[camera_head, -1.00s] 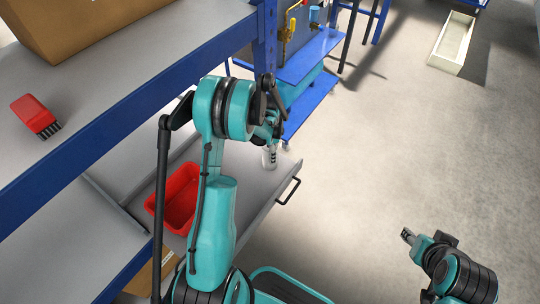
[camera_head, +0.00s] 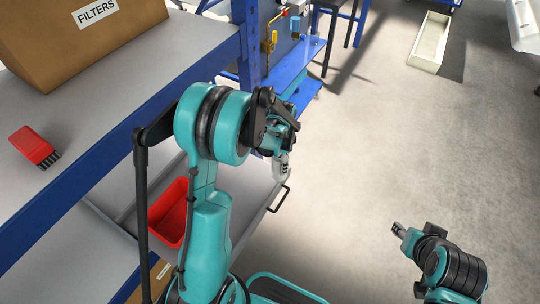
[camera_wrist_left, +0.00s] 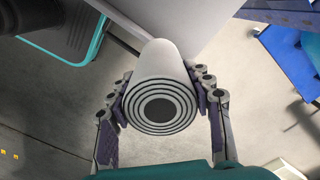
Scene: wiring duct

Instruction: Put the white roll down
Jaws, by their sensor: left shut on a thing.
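The white roll (camera_wrist_left: 162,62) is in the left wrist view, its ringed end with a dark core facing the camera. My left gripper (camera_wrist_left: 162,100) has a finger on each side of it and is shut on it. In the head view my left gripper (camera_head: 281,165) is near the handle side of the pulled-out grey drawer (camera_head: 245,185); I cannot clearly make out the roll there. My right gripper (camera_head: 398,230) is over the floor at lower right, far from the roll; its opening is too small to judge.
A red bin (camera_head: 170,215) sits in the drawer, left of my arm. A red brush (camera_head: 34,146) and a cardboard box (camera_head: 90,35) marked FILTERS are on the upper shelf.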

